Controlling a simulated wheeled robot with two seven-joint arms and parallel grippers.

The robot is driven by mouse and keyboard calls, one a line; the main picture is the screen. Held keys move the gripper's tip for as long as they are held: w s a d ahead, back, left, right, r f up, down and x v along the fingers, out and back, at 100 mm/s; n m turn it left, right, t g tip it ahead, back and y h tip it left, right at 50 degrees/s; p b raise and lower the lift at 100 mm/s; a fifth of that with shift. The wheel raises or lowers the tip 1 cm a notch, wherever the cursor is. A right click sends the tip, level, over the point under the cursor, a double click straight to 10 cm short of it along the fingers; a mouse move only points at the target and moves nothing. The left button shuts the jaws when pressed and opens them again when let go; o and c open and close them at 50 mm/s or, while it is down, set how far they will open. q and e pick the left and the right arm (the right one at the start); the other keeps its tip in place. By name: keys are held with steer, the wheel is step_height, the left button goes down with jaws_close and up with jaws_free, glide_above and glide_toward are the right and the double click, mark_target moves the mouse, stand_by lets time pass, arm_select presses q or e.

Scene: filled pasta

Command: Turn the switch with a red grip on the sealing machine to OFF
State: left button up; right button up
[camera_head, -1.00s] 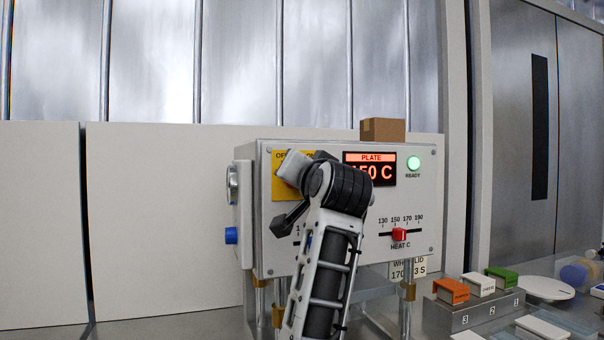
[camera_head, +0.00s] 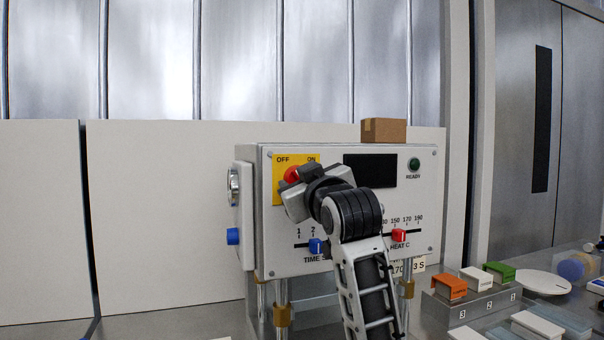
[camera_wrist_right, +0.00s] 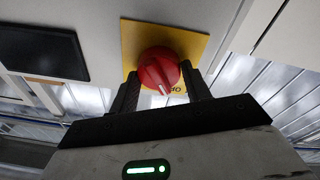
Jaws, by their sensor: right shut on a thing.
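The sealing machine (camera_head: 345,228) stands ahead with its white front panel facing me. The red grip of the switch (camera_head: 291,174) sits on a yellow plate (camera_head: 278,188) marked OFF and ON, partly hidden by my right gripper. My right gripper (camera_head: 290,184) is at the switch. In the right wrist view, its two dark fingers (camera_wrist_right: 162,85) are on either side of the red knob (camera_wrist_right: 157,70), shut on it. A white pointer line on the knob points toward the label lettering. The plate display (camera_head: 370,171) is dark, and the READY lamp (camera_head: 414,164) is unlit. My left gripper is not in view.
Below are a blue TIME slider (camera_head: 316,246) and a red HEAT slider (camera_head: 398,236). A blue knob (camera_head: 233,236) juts from the machine's left side. A cardboard box (camera_head: 383,130) sits on top. A numbered stand (camera_head: 470,307) with coloured pieces is at right.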

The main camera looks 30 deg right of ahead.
arm_select(q)
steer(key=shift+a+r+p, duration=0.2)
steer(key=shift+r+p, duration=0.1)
steer(key=shift+p, duration=0.2)
arm_select(e)
steer(key=shift+n, duration=1.2)
steer(key=shift+f+y, duration=0.1)
steer(key=shift+y, duration=0.2)
steer(key=o, duration=1)
steer(key=shift+c, duration=0.2)
arm_select(q)
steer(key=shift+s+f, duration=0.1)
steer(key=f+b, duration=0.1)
steer(key=b, duration=0.2)
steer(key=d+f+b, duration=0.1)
steer(key=b, duration=0.2)
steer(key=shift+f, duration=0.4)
arm_select(e)
steer(key=v, duration=1.6)
